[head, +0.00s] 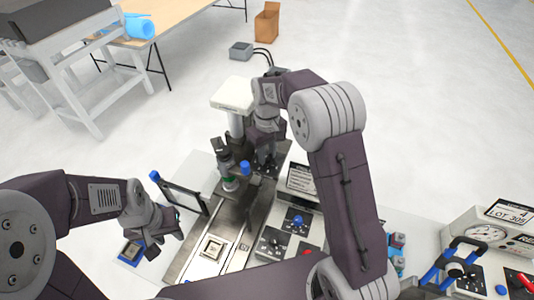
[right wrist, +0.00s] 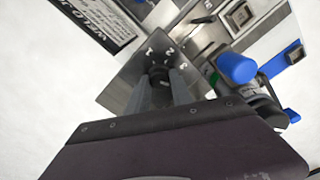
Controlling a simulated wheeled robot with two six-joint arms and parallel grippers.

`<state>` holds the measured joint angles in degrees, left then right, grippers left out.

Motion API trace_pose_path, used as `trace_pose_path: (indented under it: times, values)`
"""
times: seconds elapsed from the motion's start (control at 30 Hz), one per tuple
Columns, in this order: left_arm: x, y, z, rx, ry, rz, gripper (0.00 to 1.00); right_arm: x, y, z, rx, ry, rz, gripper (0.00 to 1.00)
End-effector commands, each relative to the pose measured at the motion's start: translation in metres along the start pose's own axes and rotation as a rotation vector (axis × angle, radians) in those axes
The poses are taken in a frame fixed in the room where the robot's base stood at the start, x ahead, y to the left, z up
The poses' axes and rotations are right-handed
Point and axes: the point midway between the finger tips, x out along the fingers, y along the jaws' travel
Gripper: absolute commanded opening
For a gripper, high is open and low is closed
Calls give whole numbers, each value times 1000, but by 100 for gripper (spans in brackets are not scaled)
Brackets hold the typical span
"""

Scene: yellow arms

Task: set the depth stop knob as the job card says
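The depth stop knob (right wrist: 159,76) is small and dark, on a grey metal plate (right wrist: 128,84) marked 1, 2 and 3, in the right wrist view. My right gripper (right wrist: 162,84) has its two fingers apart, one on each side of the knob; whether they touch it is unclear. In the head view my right gripper (head: 264,160) is at the machine's column and hides the knob. A card headed "WELD J…" (right wrist: 92,22) is cut off at the top left of the wrist view. My left gripper (head: 176,226) is beside the machine's left edge, away from the knob.
A blue-capped handle (right wrist: 237,68) stands close to the right of the plate. A framed clear panel (head: 184,198) stands near my left gripper. A control box with a blue knob (head: 298,221) and a gauge unit (head: 490,235) are to the right.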

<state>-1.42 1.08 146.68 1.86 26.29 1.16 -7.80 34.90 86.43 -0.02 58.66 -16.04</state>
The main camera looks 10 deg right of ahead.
Motion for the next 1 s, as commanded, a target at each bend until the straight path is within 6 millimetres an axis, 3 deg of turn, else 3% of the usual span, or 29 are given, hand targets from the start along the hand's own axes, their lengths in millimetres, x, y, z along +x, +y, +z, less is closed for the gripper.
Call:
trace_pose_path:
  times: [0.37, 1.0]
  values:
    - [-5, 0, 0, 0, 0, 0, 36, -2, 0, 0, -97, 0, 0, 0]
    - [-21, 0, -2, 0, 0, 0, 36, -2, -1, 0, -674, 1, 1, 0]
